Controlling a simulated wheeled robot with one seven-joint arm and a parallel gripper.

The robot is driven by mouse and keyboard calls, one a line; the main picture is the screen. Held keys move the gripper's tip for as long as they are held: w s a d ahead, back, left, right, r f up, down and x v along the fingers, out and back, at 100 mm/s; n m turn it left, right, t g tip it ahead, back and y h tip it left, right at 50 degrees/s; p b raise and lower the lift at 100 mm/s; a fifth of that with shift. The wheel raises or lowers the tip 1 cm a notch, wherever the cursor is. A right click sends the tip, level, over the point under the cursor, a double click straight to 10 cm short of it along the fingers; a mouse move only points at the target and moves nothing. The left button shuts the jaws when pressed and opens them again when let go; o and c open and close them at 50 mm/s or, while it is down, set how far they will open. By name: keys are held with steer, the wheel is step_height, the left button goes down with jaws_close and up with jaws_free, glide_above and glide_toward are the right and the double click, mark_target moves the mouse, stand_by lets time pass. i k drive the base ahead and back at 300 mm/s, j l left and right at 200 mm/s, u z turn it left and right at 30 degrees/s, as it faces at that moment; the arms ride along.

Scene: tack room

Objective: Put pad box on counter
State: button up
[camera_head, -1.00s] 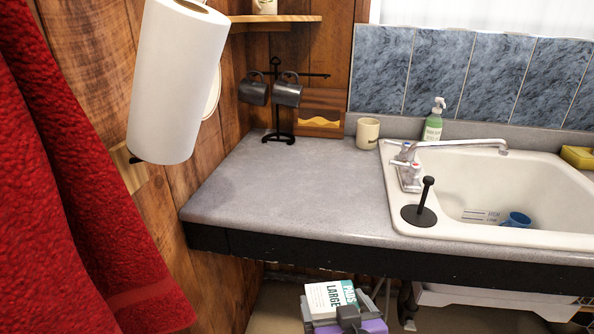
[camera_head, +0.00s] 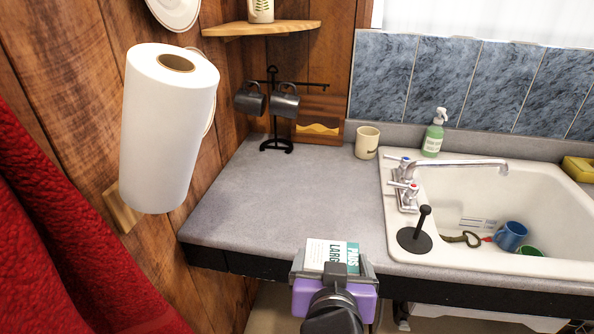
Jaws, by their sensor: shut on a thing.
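The pad box (camera_head: 326,255) is white and teal with "LARGE" and "PADS" lettering. It shows at the bottom middle, at the counter's front edge. My gripper (camera_head: 331,266) is shut on it, and my purple and black wrist hides its lower part. The grey counter (camera_head: 270,195) has a black front edge and a wide bare top left of the sink. The box overlaps the front edge in the picture. I cannot tell whether it touches the counter.
A white sink (camera_head: 485,240) with cups in it fills the right. A paper towel roll (camera_head: 168,130) and red towel (camera_head: 70,240) hang left.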

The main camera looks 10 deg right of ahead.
mark_target(262, 203)
steer(key=i+l, duration=0.2)
steer(key=i, duration=0.2)
steer(key=i+l, duration=0.15)
steer(key=i, duration=0.2)
steer(key=i+j+u, duration=0.1)
steer(key=i+j, duration=0.15)
